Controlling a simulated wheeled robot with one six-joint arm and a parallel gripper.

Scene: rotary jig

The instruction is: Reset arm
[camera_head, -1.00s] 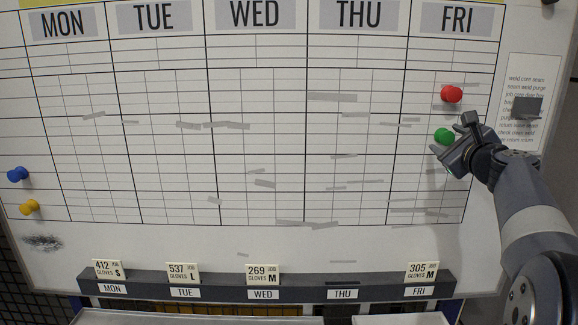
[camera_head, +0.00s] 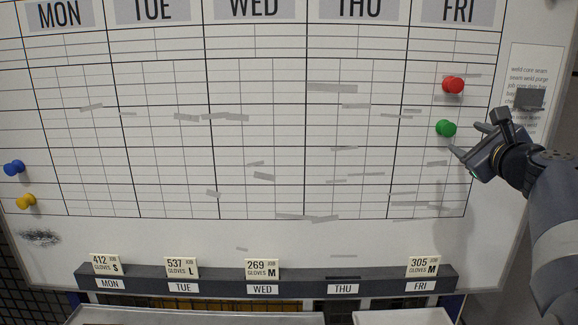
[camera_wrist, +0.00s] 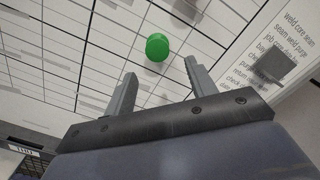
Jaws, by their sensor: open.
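My gripper (camera_head: 468,140) is open and empty in front of the right side of the whiteboard (camera_head: 330,235), just right of the green magnet (camera_head: 446,128). In the wrist view the gripper (camera_wrist: 160,82) has its fingers spread, and the green magnet (camera_wrist: 157,47) stands on the board beyond the fingertips, apart from them. The red magnet (camera_head: 453,85) is above the green one in the FRI column.
A blue magnet (camera_head: 14,168) and a yellow magnet (camera_head: 26,202) are at the board's left. A dark rail (camera_head: 220,287) below holds cards over MON, TUE, WED and FRI; the THU place has no card. A printed sheet (camera_head: 533,65) is at the right.

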